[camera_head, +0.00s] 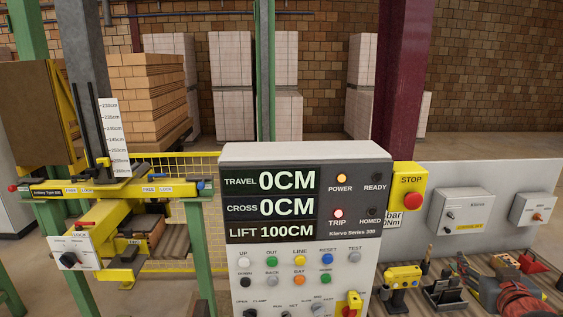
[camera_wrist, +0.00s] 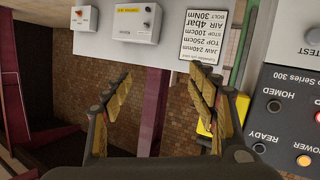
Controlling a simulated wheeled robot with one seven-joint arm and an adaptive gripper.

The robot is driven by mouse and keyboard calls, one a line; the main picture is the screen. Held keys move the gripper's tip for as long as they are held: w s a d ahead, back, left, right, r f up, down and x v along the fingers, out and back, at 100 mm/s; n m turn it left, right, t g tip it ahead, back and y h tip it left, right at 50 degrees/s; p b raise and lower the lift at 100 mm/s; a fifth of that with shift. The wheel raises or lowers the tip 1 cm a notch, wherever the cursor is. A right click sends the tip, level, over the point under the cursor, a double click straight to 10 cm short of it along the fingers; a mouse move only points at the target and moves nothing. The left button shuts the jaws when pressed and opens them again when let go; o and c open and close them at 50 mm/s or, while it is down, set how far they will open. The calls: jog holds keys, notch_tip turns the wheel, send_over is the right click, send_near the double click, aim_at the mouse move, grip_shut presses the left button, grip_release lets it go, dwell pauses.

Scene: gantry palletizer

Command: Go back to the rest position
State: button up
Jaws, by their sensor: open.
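My gripper (camera_wrist: 161,105) shows in the wrist view with its two yellow-padded fingers spread apart and nothing between them. The wrist picture looks upside down. My gripper is not seen in the head view. In the head view the control panel (camera_head: 350,205) stands in the middle, reading Travel 0CM, Cross 0CM and Lift 100CM. Its Power lamp (camera_head: 341,178) is lit amber and its Trip lamp (camera_head: 338,214) is lit red. The Ready and Homed lamps look dark. The panel's edge also shows at the right of the wrist view (camera_wrist: 290,90).
A red stop button (camera_head: 412,201) on a yellow box sits right of the panel. A bench with tools, including a yellow-topped device (camera_head: 403,276), lies at lower right. Brick stacks (camera_head: 147,95) stand behind.

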jog(key=s+a+f+m+g+b, duration=0.2)
jog(key=s+a+f+g+b, duration=0.45)
jog(key=s+f, duration=0.75)
jog(key=s+a+f+n+g+y+b, duration=0.1)
jog(key=s+a+f+n+y+b, duration=0.1)
jog(key=a, duration=1)
jog(key=s+a+f+n+y+b, duration=0.2)
jog(key=s+a+f+b, duration=0.3)
jog(key=a, duration=0.7)
jog(key=shift+s+g+y, duration=0.35)
jog(key=shift+y, duration=0.45)
